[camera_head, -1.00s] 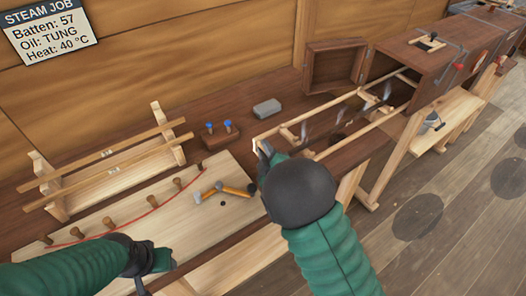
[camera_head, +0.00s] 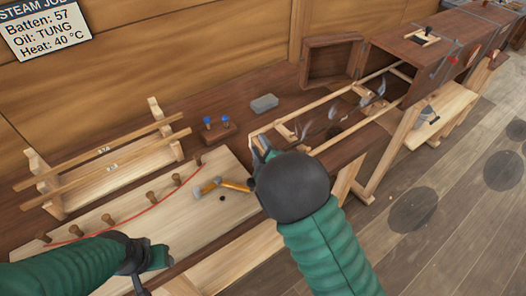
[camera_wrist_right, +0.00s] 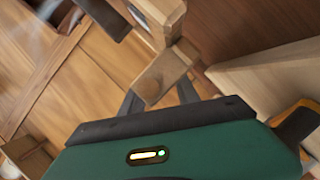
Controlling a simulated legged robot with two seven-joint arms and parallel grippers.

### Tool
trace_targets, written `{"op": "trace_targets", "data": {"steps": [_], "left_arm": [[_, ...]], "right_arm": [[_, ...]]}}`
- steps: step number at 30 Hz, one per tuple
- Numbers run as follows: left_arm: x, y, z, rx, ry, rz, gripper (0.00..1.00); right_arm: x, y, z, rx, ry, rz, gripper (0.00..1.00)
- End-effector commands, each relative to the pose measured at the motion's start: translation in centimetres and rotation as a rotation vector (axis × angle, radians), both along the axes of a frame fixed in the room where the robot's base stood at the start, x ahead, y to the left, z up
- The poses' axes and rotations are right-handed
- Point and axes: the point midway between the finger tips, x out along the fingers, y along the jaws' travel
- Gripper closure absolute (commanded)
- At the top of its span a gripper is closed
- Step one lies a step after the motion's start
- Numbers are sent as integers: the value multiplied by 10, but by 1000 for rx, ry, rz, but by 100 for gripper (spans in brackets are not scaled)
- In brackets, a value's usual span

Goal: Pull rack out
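The rack (camera_head: 345,137) is a pale wooden frame with two long rails and crosspieces. It sticks far out of the open end of the dark brown steam box (camera_head: 395,58), over the bench. My right gripper (camera_head: 262,150) is at the rack's near end. In the right wrist view its fingers (camera_wrist_right: 160,97) stand on both sides of a pale wooden end piece (camera_wrist_right: 152,80) and look shut on it. The far end of the rack is hidden inside the box. My left gripper (camera_head: 160,258) is low at the left, over the pale board; its fingers are unclear.
The box's door (camera_head: 332,62) stands open. Pale wisps hang over the rack. A pegged board (camera_head: 195,225), a hammer (camera_head: 225,185), a grey block (camera_head: 264,103), a blue-topped peg holder (camera_head: 218,133) and a stand with battens (camera_head: 110,160) occupy the bench.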

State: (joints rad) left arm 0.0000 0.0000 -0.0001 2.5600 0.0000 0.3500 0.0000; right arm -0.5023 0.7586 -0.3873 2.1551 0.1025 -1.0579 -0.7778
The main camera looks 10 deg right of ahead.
Motion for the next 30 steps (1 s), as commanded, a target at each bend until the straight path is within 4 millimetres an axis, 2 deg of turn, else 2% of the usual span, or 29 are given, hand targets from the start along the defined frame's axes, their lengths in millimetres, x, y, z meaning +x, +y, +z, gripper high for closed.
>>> {"op": "trace_targets", "data": {"steps": [5, 14, 15, 21, 25, 30], "left_arm": [[0, 0, 9, 0, 0, 0, 54], [0, 0, 24, 0, 0, 0, 54], [0, 0, 46, 0, 2, 0, 54], [0, 0, 95, 0, -1, 0, 54], [0, 0, 114, 0, 0, 0, 54], [0, 0, 121, 0, 0, 0, 54]], "right_arm": [[-27, -1, 9, 1, 1, 0, 62], [-114, -7, 27, -1, 4, 0, 62], [-114, -7, 36, -6, 7, 0, 62], [-131, -8, 39, -5, 9, -1, 62], [-149, -9, 38, -3, 8, -1, 62], [-162, -10, 37, 0, 3, -1, 62]]}}
